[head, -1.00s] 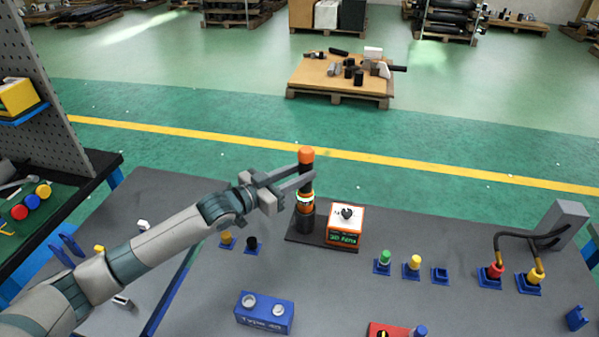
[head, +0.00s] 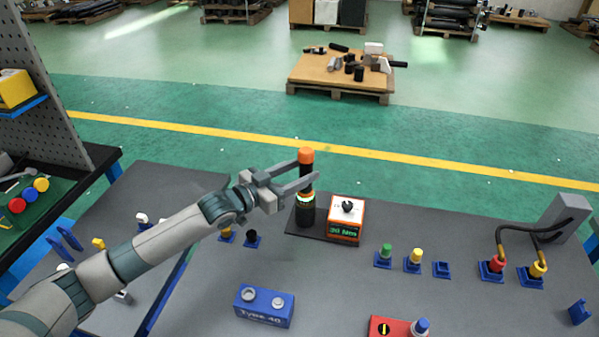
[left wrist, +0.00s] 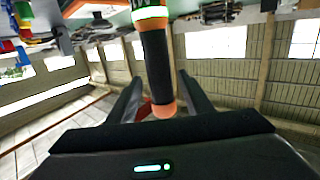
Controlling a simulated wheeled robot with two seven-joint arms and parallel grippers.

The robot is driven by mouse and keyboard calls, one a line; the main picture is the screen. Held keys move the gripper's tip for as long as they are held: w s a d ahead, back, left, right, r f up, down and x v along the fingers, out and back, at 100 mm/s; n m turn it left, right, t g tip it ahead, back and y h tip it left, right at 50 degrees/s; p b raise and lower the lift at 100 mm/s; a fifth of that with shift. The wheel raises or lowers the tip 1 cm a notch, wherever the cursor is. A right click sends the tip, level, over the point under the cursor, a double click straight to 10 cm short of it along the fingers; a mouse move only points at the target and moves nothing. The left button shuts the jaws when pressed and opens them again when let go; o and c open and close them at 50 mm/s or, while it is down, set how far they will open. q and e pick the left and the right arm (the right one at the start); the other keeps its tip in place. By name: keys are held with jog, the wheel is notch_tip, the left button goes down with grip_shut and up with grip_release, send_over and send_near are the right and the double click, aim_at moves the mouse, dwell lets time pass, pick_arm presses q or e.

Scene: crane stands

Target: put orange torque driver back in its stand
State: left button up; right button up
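The torque driver (head: 306,170) has a dark shaft, an orange end cap and a bright ring around its body. It stands upright in the black holder (head: 304,217) of its stand; how deep it sits is hard to tell. The stand's base also carries an orange box (head: 345,219) with a white top, a black knob and a lit display. My left gripper (head: 311,172) is open around the driver's upper shaft. In the left wrist view the driver (left wrist: 155,65) lies between the two fingers, with gaps showing on both sides. My right gripper is out of view.
Right of the stand are green (head: 386,250) and yellow (head: 415,257) plugs in blue sockets, and cabled plugs (head: 497,265). A blue block (head: 264,306) and a red block (head: 389,328) lie nearer me. The bench between them is clear.

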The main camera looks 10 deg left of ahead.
pick_arm(q)
jog(key=shift+f, duration=0.25)
jog(key=shift+s, duration=0.1)
jog(key=shift+s+a+r, duration=0.15)
jog(key=shift+s+a, duration=0.05)
jog(key=shift+s, duration=0.05)
jog(key=shift+p+v, duration=1.15)
jog(key=shift+v, duration=1)
jog(key=shift+s, duration=0.1)
